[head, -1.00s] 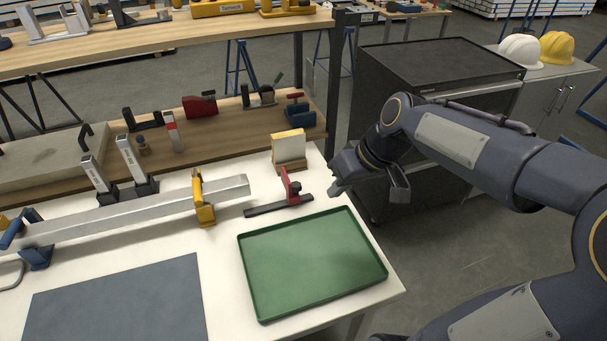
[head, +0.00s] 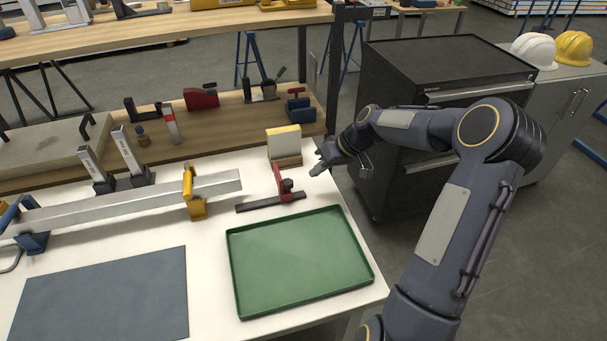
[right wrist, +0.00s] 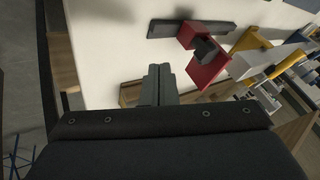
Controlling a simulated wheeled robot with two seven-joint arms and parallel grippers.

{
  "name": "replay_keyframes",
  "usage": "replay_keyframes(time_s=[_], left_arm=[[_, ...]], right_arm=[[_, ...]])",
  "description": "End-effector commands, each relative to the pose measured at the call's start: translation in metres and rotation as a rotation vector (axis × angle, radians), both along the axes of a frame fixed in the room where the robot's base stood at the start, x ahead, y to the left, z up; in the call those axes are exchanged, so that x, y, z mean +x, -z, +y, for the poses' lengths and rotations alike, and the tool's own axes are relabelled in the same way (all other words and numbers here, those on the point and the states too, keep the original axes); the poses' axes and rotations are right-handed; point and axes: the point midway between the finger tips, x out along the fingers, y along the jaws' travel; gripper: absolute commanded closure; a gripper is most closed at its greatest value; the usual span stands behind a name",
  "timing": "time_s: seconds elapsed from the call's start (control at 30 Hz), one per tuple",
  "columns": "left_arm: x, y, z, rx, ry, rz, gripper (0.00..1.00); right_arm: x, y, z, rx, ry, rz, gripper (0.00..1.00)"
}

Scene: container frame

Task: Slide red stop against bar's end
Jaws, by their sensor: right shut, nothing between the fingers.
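The red stop (head: 279,180) stands upright on a dark flat rail (head: 258,204) on the white table. The stop and rail also show in the right wrist view, the stop (right wrist: 203,68) near the top centre. The silver bar (head: 130,206) lies to the left, and its end is apart from the red stop with a gap between. My right gripper (head: 318,165) is right of the stop, not touching it. Its fingers (right wrist: 158,84) are shut and empty. My left gripper is out of view.
A green tray (head: 236,290) lies in front of the rail. A yellow-and-wood block (head: 284,145) stands just behind the stop. A yellow clamp (head: 194,195) holds the bar. A grey mat (head: 105,295) lies front left. A black cabinet (head: 385,110) stands behind my right arm.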

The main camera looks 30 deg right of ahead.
Motion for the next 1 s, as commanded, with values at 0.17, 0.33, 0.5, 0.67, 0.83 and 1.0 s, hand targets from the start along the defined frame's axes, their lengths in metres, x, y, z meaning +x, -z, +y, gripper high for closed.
replay_keyframes(time_s=[0.17,0.33,0.5,0.67,0.83,1.0], left_arm=[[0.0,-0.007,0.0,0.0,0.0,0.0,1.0],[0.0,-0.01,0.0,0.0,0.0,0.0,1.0],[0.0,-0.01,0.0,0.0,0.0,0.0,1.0],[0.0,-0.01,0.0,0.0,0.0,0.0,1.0],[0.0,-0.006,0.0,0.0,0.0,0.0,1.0],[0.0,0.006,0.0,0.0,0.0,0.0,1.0]], right_arm=[[0.004,0.005,0.026,0.0,-0.003,0.002,1.0],[0.005,0.006,0.041,-0.001,-0.001,0.0,1.0],[0.005,0.007,0.044,-0.001,0.001,0.0,1.0],[0.005,0.007,0.044,-0.001,0.001,0.0,1.0],[0.007,0.008,0.052,-0.001,-0.004,0.0,1.0],[0.016,0.009,0.091,-0.001,-0.01,-0.002,1.0]])
